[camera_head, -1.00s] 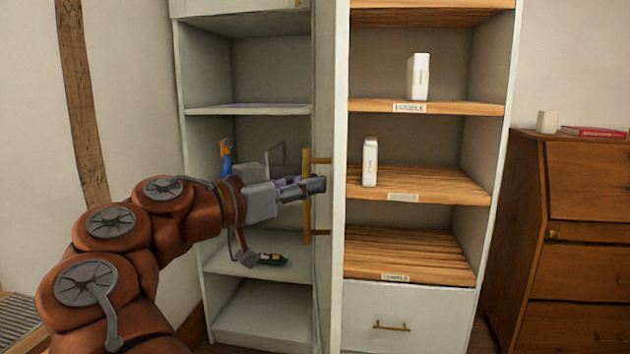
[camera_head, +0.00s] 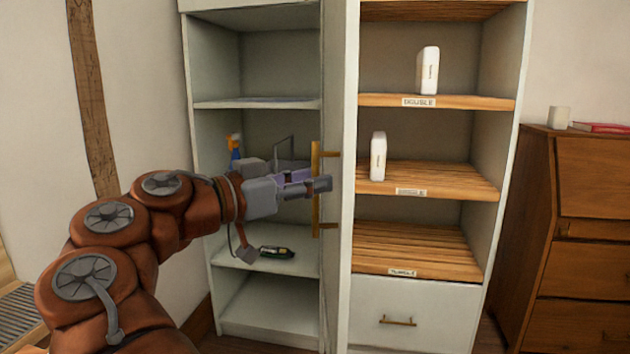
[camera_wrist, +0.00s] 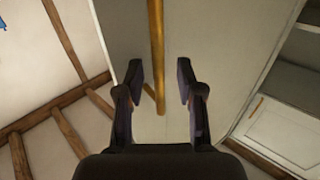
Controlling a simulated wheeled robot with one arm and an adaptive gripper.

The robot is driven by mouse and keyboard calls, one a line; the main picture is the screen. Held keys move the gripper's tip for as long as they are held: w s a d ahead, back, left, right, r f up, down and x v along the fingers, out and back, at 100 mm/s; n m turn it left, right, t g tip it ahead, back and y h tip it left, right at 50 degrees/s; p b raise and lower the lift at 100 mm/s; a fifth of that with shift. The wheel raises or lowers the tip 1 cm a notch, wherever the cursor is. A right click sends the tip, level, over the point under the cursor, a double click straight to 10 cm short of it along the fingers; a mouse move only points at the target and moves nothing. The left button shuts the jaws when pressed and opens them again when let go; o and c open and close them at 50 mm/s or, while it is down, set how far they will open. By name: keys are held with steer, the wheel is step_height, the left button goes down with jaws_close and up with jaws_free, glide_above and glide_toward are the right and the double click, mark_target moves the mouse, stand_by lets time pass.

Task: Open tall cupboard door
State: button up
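The tall cupboard (camera_head: 203,150) is pale grey-green, and its left section stands open. Its door (camera_head: 342,110) is swung out and seen nearly edge-on in the head view. A long upright brass handle (camera_head: 316,215) is on the door's left-facing side. My gripper (camera_head: 318,185) is at the handle's middle height. In the wrist view, my gripper (camera_wrist: 159,80) has its two dark fingers apart, with the handle (camera_wrist: 156,35) in the gap between them and clear space on both sides. The door face (camera_wrist: 205,40) lies behind the handle.
Wooden shelves (camera_head: 430,262) with white bottles (camera_head: 428,70) stand right of the door, above a drawer (camera_head: 400,312). The left section holds a blue spray bottle (camera_head: 235,147) and a dark item (camera_head: 278,252). A wooden dresser (camera_head: 575,240) is at far right.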

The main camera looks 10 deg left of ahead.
steer(key=v, duration=0.6)
steer(key=shift+s, duration=0.2)
steer(key=shift+a, duration=0.15)
